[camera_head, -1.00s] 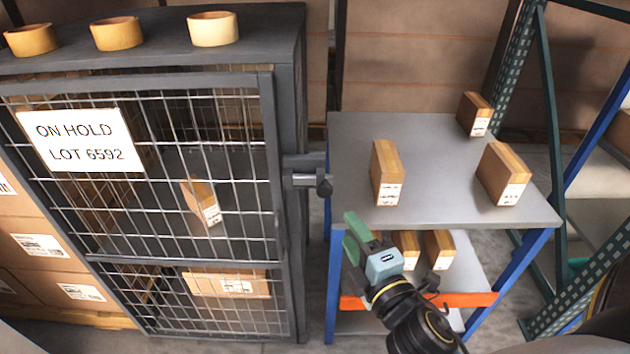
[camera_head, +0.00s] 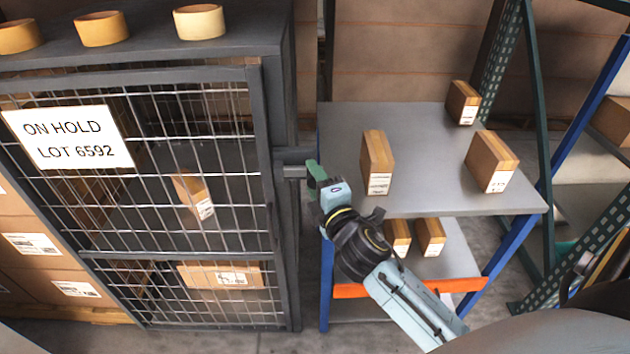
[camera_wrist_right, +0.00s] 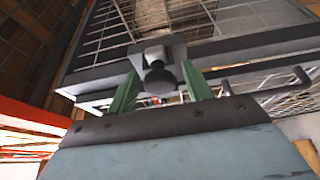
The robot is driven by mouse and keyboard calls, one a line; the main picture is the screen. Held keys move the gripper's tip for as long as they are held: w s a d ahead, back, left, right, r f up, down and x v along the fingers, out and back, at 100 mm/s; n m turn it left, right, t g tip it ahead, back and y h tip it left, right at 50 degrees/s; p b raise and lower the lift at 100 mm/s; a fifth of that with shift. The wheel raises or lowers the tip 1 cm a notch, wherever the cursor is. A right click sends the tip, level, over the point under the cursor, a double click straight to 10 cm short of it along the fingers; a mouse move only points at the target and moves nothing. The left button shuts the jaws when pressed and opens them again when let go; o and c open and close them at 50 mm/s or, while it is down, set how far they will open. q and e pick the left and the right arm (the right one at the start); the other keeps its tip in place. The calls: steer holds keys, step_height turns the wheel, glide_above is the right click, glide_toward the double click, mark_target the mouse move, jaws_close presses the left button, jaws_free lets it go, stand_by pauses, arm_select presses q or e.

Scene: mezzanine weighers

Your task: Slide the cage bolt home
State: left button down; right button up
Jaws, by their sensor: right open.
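The cage bolt (camera_head: 291,172) is a grey bar at the right edge of the dark mesh cage (camera_head: 265,130), whose door is closed against its frame. In the right wrist view the bolt's dark round knob (camera_wrist_right: 158,79) sits between the two green fingers, with a pale rod behind it. My right gripper (camera_head: 314,178) is at the bolt's end, and it also shows in the wrist view (camera_wrist_right: 158,90). It is open, with the fingers on either side of the knob; I cannot tell whether they touch it. In the head view the gripper hides the knob. My left gripper is out of view.
A grey-topped table (camera_head: 430,145) with blue legs and several brown boxes stands right of the cage. An ON HOLD sign (camera_head: 68,138) hangs on the mesh. Tape rolls (camera_head: 199,22) sit on the cage top. A green rack (camera_head: 540,110) stands at the far right.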

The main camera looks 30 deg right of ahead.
mark_target(285, 174)
jaws_close()
steer(key=w+a, duration=0.1)
steer(key=a, duration=0.2)
steer(key=w+a, duration=0.1)
steer(key=shift+w+a, duration=0.15)
steer(key=shift+w, duration=0.15)
stand_by(0.3)
jaws_free()
steer(key=shift+s, duration=0.1)
steer(key=s+a, duration=0.2)
steer(key=s, duration=1.1)
steer(key=shift+b, duration=0.45)
